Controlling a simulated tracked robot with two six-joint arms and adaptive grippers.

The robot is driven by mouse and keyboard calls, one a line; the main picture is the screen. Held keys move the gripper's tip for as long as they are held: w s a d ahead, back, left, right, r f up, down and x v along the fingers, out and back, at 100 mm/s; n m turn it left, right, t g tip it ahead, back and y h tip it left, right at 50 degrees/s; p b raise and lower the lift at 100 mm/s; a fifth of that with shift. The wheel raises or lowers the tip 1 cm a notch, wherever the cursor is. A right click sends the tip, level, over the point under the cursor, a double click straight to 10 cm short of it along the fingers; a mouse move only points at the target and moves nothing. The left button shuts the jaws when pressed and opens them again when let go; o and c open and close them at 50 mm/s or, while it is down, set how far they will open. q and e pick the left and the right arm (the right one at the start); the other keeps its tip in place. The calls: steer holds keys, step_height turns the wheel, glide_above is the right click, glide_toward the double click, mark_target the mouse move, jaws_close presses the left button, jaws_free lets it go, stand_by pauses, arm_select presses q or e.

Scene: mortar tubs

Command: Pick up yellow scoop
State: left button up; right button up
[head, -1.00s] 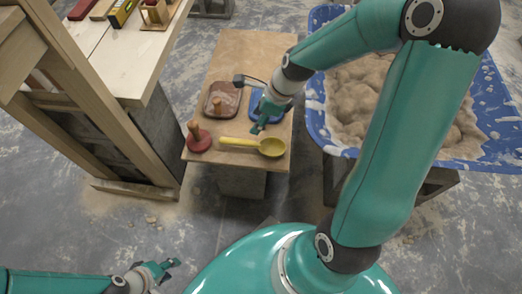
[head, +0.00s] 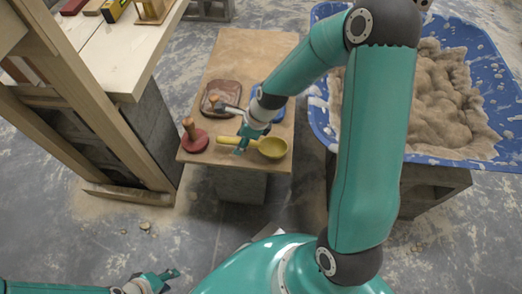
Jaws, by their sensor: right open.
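The yellow scoop (head: 272,148) lies on a low wooden board (head: 236,55), its round bowl to the right and its handle to the left. My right gripper (head: 241,147) is open and sits at the scoop's handle, covering part of it. I cannot tell whether the fingers touch the handle. My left gripper (head: 168,276) is low at the bottom left, over the floor and far from the scoop. Its fingers are too small to read.
A red round tool with a wooden knob (head: 194,137) stands left of the scoop. A brown float (head: 219,99) lies behind, and a blue one (head: 279,114) is partly hidden by my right arm. A blue tub of mortar (head: 480,152) stands right, a workbench (head: 120,60) left.

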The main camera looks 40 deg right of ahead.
steer(key=shift+c, duration=0.3)
jaws_close()
steer(key=shift+r, duration=0.15)
stand_by(0.3)
